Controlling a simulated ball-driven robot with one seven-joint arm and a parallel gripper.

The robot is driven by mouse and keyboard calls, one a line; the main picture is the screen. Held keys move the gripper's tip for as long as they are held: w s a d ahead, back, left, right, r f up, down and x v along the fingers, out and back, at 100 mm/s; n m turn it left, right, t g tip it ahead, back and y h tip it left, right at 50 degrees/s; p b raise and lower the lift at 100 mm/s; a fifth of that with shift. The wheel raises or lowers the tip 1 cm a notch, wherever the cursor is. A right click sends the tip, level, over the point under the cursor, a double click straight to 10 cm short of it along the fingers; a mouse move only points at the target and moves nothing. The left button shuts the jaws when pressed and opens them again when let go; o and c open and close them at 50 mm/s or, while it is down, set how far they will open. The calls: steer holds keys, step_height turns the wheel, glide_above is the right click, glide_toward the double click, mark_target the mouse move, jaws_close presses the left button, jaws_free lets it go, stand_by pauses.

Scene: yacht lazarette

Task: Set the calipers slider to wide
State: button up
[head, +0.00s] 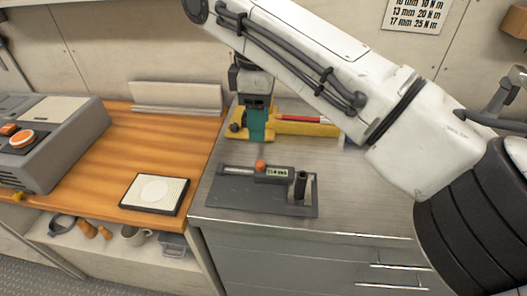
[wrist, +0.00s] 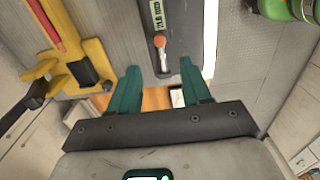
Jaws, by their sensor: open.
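The calipers (head: 272,174) lie on a dark grey plate (head: 240,198) on the steel worktop. They have a small lit display, whose digits are too small to read surely, and an orange knob (head: 260,165) left of the display. A dark upright post stands at the right end. My gripper (head: 257,140) points down with teal fingers, above and slightly behind the calipers in the head view. In the wrist view my gripper (wrist: 160,66) is open and empty; the orange knob (wrist: 160,41) shows just beyond the gap between the fingertips, apart from both.
A yellow tool with a red strip (head: 300,122) lies behind the calipers, near my gripper. On the wooden bench at left are a grey machine (head: 50,140) and a black-framed white pad (head: 155,193). The steel top right of the plate is clear.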

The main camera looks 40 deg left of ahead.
mark_target(260, 163)
step_height(260, 163, down, 10)
steer(key=shift+f, duration=0.1)
stand_by(0.4)
jaws_close()
stand_by(0.3)
